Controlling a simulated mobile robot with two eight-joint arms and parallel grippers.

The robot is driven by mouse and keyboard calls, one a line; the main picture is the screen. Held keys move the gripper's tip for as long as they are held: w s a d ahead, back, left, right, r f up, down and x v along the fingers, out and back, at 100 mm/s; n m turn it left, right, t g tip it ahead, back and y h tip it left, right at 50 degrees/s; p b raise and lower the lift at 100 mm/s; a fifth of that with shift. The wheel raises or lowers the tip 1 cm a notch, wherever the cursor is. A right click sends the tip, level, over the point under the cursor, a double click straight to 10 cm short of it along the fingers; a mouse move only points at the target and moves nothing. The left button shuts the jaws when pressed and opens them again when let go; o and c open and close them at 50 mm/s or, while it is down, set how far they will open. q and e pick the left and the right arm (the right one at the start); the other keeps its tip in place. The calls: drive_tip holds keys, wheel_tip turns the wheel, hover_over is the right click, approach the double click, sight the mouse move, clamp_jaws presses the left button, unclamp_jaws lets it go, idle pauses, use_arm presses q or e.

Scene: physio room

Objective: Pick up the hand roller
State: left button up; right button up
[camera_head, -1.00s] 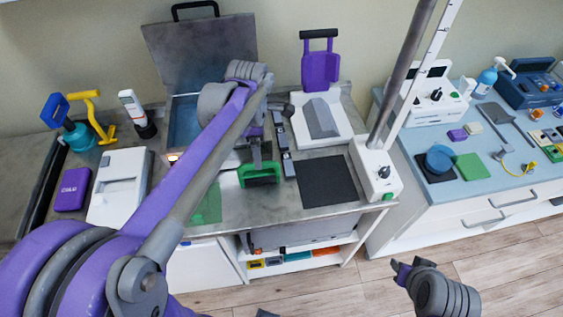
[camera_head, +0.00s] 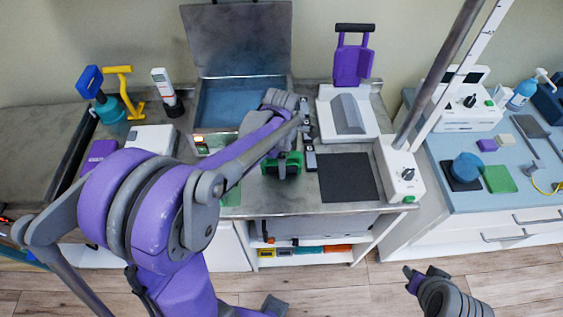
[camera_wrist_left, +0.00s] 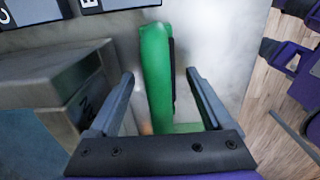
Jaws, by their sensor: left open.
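A green-handled tool (camera_head: 292,168), which I take to be the hand roller, is on the metal worktop (camera_head: 262,202), left of the black mat. In the left wrist view its green bar (camera_wrist_left: 157,80) runs lengthwise between my two fingers, with a dark strip along its right side. My left gripper (camera_wrist_left: 160,76) is open, with one finger on each side of the bar and a visible gap on both sides. In the head view, my left arm partly hides the tool. My right gripper (camera_head: 413,273) is low at the right, over the floor, away from the worktop.
An open metal case (camera_head: 240,103) stands behind the tool. Dark lettered blocks (camera_head: 309,155) line up just right of it. The black mat (camera_head: 347,178) and a white scale base (camera_head: 400,172) are further right. A blue-topped side counter (camera_head: 520,165) holds small items.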

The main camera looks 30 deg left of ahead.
use_arm(q)
drive_tip(key=shift+c, duration=0.2)
clamp_jaws()
idle(0.3)
